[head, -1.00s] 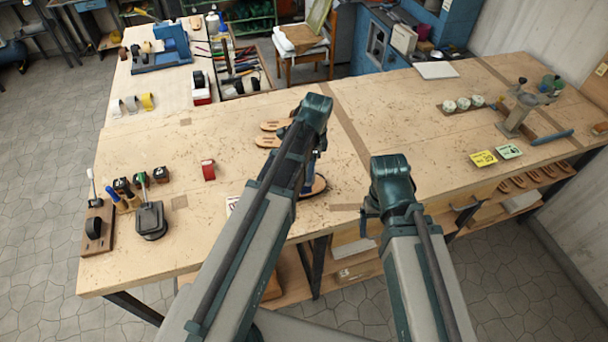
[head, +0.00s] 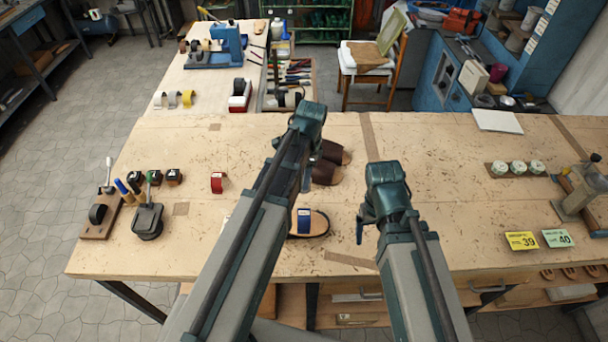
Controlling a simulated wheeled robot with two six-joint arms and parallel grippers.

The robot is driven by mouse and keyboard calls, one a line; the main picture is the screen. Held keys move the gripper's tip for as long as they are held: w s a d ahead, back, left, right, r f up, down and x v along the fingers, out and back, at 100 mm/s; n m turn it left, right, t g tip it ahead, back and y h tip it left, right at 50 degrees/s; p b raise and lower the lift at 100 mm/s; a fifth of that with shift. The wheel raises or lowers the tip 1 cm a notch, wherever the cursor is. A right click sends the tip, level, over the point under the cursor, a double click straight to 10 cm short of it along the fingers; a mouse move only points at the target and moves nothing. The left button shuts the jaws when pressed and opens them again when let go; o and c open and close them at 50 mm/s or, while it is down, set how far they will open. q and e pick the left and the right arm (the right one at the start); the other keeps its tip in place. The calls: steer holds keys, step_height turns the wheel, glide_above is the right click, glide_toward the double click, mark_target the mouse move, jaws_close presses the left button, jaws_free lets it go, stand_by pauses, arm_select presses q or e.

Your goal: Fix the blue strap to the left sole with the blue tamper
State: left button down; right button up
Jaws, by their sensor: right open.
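A blue strap (head: 305,221) stands as a band over a tan, dark-edged sole (head: 322,226) near the front edge of the bench. My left forearm hides the sole's left part. A blue-handled tool (head: 121,187), possibly the blue tamper, stands among small tools at the bench's left end. My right gripper (head: 361,232) is open and empty, to the right of the sole and apart from it. My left gripper (head: 307,180) is mostly hidden behind its own arm, above the bench beyond the blue strap; its jaws cannot be made out.
Dark brown sandals (head: 327,172) lie behind the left gripper. A red band (head: 217,182) stands left of my arms. The front middle-right is clear.

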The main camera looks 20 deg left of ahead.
arm_select(q)
steer(key=shift+s+a+f+b, duration=0.1)
steer(key=shift+s+f+b, duration=0.05)
steer(key=shift+f+b, duration=0.8)
step_height(320, 180, down, 4)
steer(key=b, duration=0.4)
arm_select(e)
step_height(320, 180, down, 6)
arm_select(q)
steer(key=shift+f+b, duration=1.8)
steer(key=shift+b, duration=0.05)
arm_select(e)
steer(key=shift+f, duration=1.8)
arm_select(q)
step_height(320, 180, up, 10)
steer(key=p, duration=1)
steer(key=shift+f, duration=0.1)
arm_select(e)
step_height(320, 180, up, 10)
steer(key=shift+f, duration=0.1)
